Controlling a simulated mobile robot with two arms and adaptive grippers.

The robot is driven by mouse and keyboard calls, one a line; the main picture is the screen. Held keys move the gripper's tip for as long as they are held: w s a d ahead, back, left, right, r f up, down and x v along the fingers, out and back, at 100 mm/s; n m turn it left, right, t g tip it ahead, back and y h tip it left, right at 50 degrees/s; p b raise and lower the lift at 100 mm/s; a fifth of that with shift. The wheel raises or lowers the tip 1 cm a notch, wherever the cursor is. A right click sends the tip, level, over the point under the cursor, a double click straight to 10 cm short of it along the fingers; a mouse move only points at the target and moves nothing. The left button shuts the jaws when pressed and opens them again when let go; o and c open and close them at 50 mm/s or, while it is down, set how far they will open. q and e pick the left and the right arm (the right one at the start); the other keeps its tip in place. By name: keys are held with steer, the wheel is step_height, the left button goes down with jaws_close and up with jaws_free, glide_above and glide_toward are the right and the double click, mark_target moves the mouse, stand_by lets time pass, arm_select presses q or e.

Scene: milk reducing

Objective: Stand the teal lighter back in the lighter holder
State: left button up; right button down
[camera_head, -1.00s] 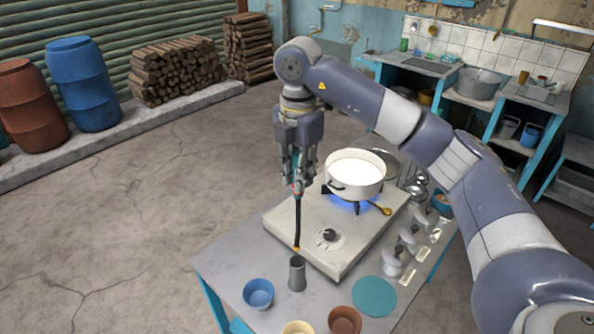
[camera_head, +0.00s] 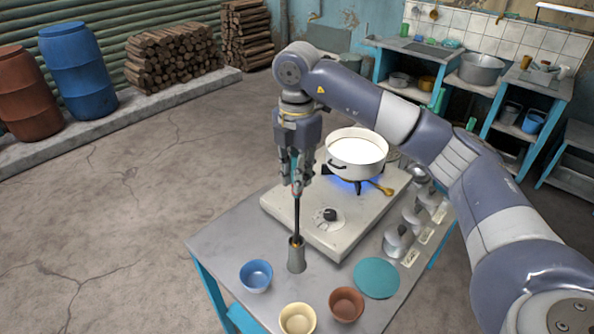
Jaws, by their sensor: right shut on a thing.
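The lighter (camera_head: 297,213) has a long black rod pointing down and a teal handle mostly hidden between my fingers. My right gripper (camera_head: 297,186) is shut on the handle and holds the lighter nearly upright. The lighter holder (camera_head: 297,260) is a grey cup standing on the table, directly below. The rod's tip is at the holder's mouth; I cannot tell how far inside it is. My left gripper is not in view.
The stove (camera_head: 290,215) with a lit burner and white pot (camera_head: 357,155) stands just behind the holder.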

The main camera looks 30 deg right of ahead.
mark_target(297, 154)
steer(key=shift+f+b, duration=1.8)
steer(key=shift+f, duration=1.2)
steer(key=c, duration=1.4)
jaws_free()
steer(key=shift+r, duration=0.1)
step_height(297, 154, up, 12)
steer(key=shift+f, duration=0.1)
step_height(297, 154, up, 9)
steer(key=p, duration=0.8)
steer(key=shift+p, duration=0.35)
